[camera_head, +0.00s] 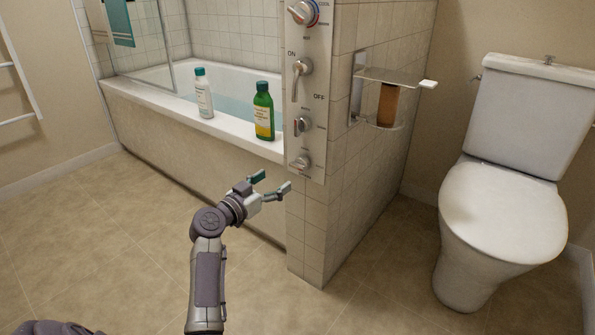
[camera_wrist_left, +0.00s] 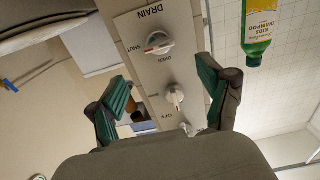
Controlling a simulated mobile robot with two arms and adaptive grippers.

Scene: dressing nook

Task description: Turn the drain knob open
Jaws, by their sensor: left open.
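The drain knob (camera_head: 301,162) is a small light-coloured knob, the lowest on the tiled control panel. The left wrist view shows this knob (camera_wrist_left: 158,42) beside the word DRAIN, with SHUT and OPEN labels around it. Its red mark lies on the side toward SHUT. My left gripper (camera_head: 271,183) is open and empty, just below and left of the panel's lower end. In the left wrist view its green fingertips (camera_wrist_left: 163,85) are spread on either side of the panel, apart from the knob. My right gripper is out of view.
Other controls sit above, including a lever (camera_head: 301,75) and another knob (camera_head: 301,125). A green shampoo bottle (camera_head: 263,112) and a white bottle (camera_head: 203,95) stand on the bathtub rim (camera_head: 150,101). A niche shelf (camera_head: 395,78) protrudes right of the panel. A toilet (camera_head: 500,205) stands at right.

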